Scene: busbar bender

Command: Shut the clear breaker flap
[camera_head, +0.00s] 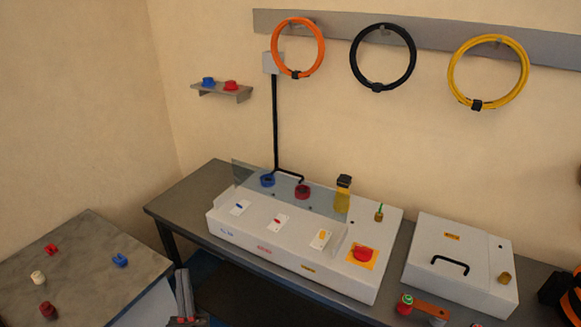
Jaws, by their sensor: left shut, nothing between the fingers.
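The clear breaker flap (255,177) is a see-through grey panel standing raised along the back of the white bender box (235,230). Through it show a blue ring, a red ring and part of a yellow lamp. In front of the flap, the blue switch (240,208), red switch (280,221) and yellow switch (321,239) lie uncovered on the box top. My left gripper (184,293) is at the bottom edge, left of and below the box, shut and empty, apart from the flap. My right gripper is not in view.
A red knob (363,254) sits at the box's right front. A lidded white case (460,255) with a black handle stands to the right. A side table (85,270) at left holds several small coloured parts. A black pole (275,120) rises behind the box.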

